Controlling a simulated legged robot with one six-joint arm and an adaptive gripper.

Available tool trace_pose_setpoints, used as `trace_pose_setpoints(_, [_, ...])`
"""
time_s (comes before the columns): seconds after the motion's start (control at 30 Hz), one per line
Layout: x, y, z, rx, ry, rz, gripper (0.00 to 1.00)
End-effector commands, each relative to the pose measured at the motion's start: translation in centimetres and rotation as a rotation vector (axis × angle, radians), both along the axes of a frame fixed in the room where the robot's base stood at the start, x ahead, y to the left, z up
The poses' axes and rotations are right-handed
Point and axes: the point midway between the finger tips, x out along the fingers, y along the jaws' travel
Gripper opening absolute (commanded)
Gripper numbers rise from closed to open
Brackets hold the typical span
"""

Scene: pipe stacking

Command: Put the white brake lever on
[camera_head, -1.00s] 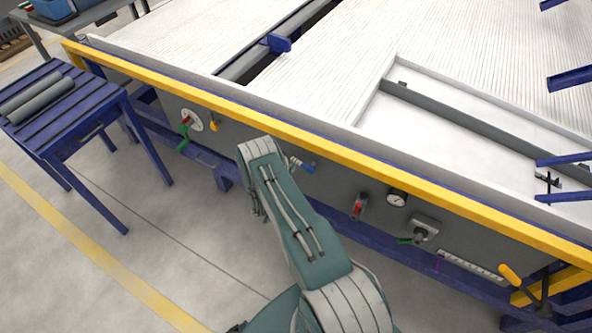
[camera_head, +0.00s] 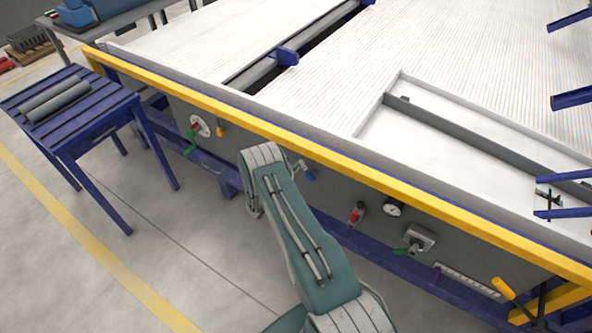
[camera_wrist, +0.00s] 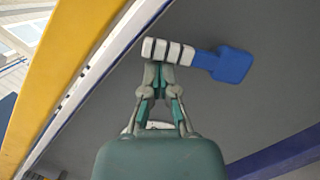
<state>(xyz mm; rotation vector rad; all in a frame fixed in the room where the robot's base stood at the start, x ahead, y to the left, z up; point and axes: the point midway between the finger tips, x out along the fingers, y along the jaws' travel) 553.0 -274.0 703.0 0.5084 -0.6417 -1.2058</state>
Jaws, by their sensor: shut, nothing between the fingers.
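A lever with a white, dark-banded stem and a blue paddle end (camera_wrist: 232,65) is on the grey panel in the wrist view. It is small in the head view (camera_head: 308,174), just right of my arm. I take it as the brake lever; only its stem is white. My gripper (camera_wrist: 160,68) is shut and empty, its fingertips right at the white banded stem (camera_wrist: 168,51). I cannot tell whether they touch it. In the head view my arm hides the gripper.
A yellow rail (camera_head: 330,162) runs along the bench edge above the panel. The panel also carries a red-and-green handle (camera_head: 192,140), a red valve (camera_head: 357,212), a gauge (camera_head: 393,210) and a rotary switch (camera_head: 420,238). A blue table (camera_head: 85,125) with grey pipes stands left.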

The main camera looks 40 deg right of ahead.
Motion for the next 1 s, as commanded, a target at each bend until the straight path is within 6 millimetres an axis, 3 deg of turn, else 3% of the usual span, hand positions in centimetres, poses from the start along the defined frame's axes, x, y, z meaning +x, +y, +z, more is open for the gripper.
trace_pose_setpoints(0.13, [-0.2,-0.1,0.6,0.091,-0.216,-0.001,0.00])
trace_pose_setpoints(0.5, [-1.1,-0.4,1.5,0.187,-0.447,-0.001,0.00])
trace_pose_setpoints(1.0, [-1.5,-0.6,1.8,0.184,-0.441,-0.001,0.00])
